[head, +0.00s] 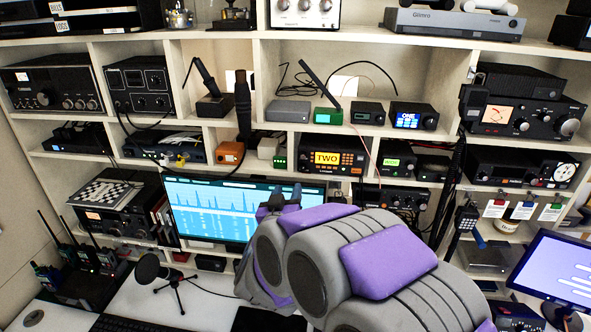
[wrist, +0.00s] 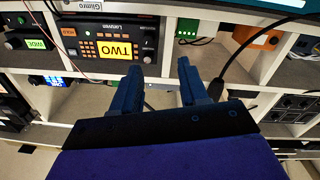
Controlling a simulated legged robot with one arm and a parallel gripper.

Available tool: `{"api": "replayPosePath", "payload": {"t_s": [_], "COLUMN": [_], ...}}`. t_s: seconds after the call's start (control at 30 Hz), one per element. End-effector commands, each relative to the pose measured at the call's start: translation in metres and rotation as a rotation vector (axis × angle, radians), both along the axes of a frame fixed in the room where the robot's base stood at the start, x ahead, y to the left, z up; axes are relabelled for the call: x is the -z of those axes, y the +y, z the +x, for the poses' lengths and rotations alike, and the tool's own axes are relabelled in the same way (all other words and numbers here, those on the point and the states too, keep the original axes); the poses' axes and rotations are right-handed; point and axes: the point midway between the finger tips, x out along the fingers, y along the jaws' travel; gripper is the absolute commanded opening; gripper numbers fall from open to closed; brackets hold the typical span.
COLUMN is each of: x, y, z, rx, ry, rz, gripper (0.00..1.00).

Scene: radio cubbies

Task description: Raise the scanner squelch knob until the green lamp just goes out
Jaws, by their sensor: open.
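A black radio with a keypad and a yellow TWO display (head: 327,158) sits in the middle cubby, and is likely the scanner. It shows upside down in the wrist view (wrist: 92,32), left of my gripper (wrist: 168,62). My gripper is open with nothing between its fingers; the left finger overlaps the radio's edge, and contact cannot be told. In the head view my gripper (head: 278,204) is below and left of this radio, partly hidden by my arm. I cannot read which knob is the squelch, and no lit green lamp can be made out on the radio.
A monitor (head: 212,205) stands below the cubbies. A small green-fronted unit (head: 280,158) and an orange box (head: 230,152) sit left of the TWO radio. A ONE unit (head: 413,116) sits above right. A microphone (head: 150,270) stands on the desk.

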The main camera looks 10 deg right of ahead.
Motion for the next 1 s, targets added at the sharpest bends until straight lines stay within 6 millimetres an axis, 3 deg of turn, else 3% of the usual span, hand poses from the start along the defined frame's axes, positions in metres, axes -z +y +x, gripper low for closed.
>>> {"api": "replayPosePath", "payload": {"t_s": [0.2, 0.3, 0.5, 0.7, 0.97, 1.0], "x": [0.002, 0.001, 0.002, 0.0, 0.0, 0.0], "y": [-0.033, -0.04, -0.036, -0.032, -0.041, -0.042], "z": [0.041, 0.057, 0.081, 0.09, 0.089, 0.089], "rx": [0.007, 0.007, 0.004, 0.0, 0.0, 0.0], "ry": [0.001, 0.0, 0.001, -0.001, 0.002, 0.001], "rz": [0.009, 0.012, 0.004, -0.003, 0.005, 0.006], "gripper": [0.44, 0.44, 0.44, 0.44, 0.44, 0.41]}}
